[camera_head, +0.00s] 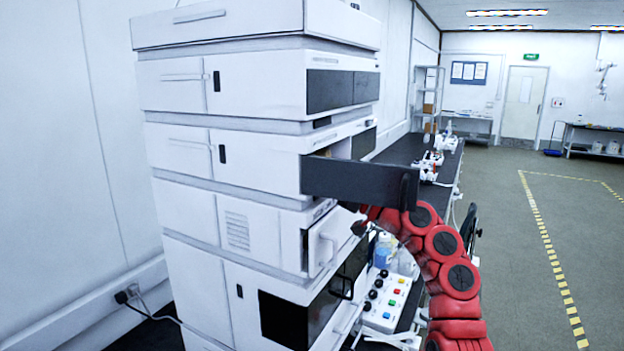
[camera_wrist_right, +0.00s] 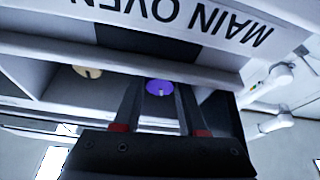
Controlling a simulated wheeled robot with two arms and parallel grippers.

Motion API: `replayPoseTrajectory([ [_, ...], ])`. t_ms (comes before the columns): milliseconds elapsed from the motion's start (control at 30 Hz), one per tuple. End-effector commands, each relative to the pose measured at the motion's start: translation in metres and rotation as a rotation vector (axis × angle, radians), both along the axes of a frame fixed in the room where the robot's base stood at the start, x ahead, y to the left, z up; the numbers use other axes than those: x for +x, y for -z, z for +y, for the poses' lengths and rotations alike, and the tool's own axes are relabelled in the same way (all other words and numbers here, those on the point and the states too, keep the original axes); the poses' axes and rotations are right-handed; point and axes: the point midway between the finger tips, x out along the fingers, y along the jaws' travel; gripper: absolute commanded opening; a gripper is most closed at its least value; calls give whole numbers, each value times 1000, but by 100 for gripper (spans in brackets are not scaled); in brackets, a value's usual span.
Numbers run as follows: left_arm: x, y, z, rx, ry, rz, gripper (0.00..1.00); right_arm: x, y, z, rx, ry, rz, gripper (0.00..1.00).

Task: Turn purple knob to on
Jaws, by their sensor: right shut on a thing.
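The purple knob (camera_wrist_right: 159,87) shows in the right wrist view, under a ledge with an upside-down "MAIN OVEN" label (camera_wrist_right: 185,18). It has a small pale mark on its face. My right gripper (camera_wrist_right: 157,95) has a dark finger on each side of the knob and is shut on it. In the head view my red right arm (camera_head: 443,250) reaches up to the instrument stack (camera_head: 225,235). The gripper and the knob are hidden there behind the stack and its open dark door. My left gripper is in neither view.
A tan knob (camera_wrist_right: 87,71) sits left of the purple one. An open dark door (camera_head: 350,178) sticks out from the stack above my right arm. A blue bottle (camera_head: 384,252) and a box with coloured buttons (camera_head: 388,301) stand below. The floor at right is clear.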

Motion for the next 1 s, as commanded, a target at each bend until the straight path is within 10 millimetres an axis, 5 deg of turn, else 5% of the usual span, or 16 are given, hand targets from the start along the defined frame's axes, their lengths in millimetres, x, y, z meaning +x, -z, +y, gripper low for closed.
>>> replayPoseTrajectory([
  [233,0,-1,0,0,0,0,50,0,1,0,-1,-2,3,0],
  [267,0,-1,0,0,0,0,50,0,1,0,-1,-2,3,46],
  [400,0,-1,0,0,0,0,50,0,1,0,-1,0,3,71],
  [767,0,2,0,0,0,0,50,-2,3,-4,1,1,1,71],
  [1000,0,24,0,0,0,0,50,-21,24,-39,3,5,1,71],
])
